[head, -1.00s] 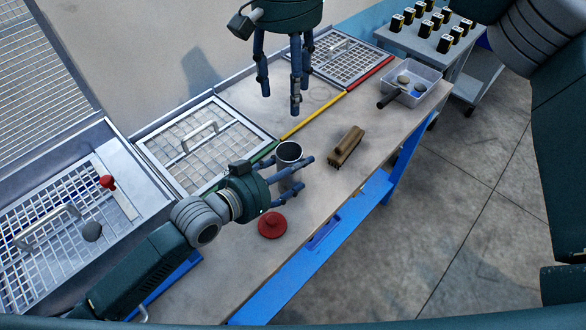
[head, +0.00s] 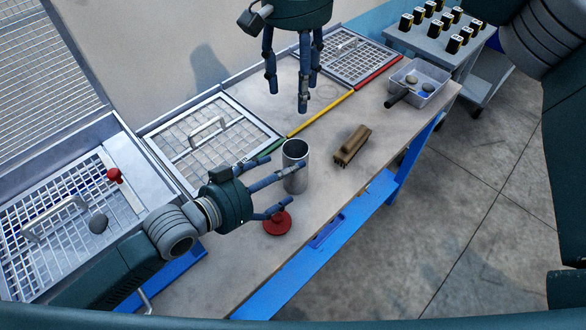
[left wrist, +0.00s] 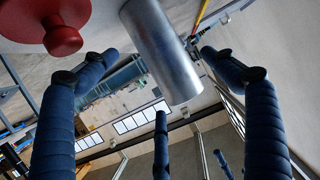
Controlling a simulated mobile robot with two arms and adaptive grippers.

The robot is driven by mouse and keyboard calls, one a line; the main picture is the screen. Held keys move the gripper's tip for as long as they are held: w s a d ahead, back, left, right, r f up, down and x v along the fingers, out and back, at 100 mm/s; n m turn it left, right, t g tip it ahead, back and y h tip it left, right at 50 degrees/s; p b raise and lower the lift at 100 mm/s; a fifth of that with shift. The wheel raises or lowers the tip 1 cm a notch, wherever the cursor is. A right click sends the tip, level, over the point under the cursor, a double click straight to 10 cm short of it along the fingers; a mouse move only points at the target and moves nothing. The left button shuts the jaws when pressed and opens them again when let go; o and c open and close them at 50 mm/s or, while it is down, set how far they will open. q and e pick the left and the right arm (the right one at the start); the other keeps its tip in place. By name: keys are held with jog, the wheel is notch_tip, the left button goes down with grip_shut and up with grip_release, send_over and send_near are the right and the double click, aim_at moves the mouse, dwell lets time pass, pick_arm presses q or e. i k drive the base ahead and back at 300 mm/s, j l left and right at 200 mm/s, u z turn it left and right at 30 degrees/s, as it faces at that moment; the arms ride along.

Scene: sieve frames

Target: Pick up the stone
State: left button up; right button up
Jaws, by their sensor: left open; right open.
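A dark grey stone (head: 98,223) lies on the left sieve (head: 40,262). Two more stones, one pale (head: 411,79) and one darker (head: 428,88), lie in a clear plastic bin (head: 425,72) at the far right end of the bench. My left gripper (head: 290,188) is open beside a metal cup (head: 295,150), well right of the sieve stone. In the left wrist view the cup (left wrist: 165,55) shows between the spread fingers, which seem clear of it. My right gripper (head: 296,95) is open and empty above the back of the bench, left of the bin.
A red knobbed lid (head: 277,223) lies near the left gripper's fingers. A wooden brush-like block (head: 352,146) lies on the bench. Two sieve frames with handles (head: 207,132) (head: 348,55) line the back. A grey cart (head: 440,42) with several small dark items stands beyond.

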aim_at(98, 222)
jog(key=k+l, duration=0.1)
jog(key=k, duration=0.65)
jog(key=k+l, duration=0.1)
jog(key=k, duration=0.6)
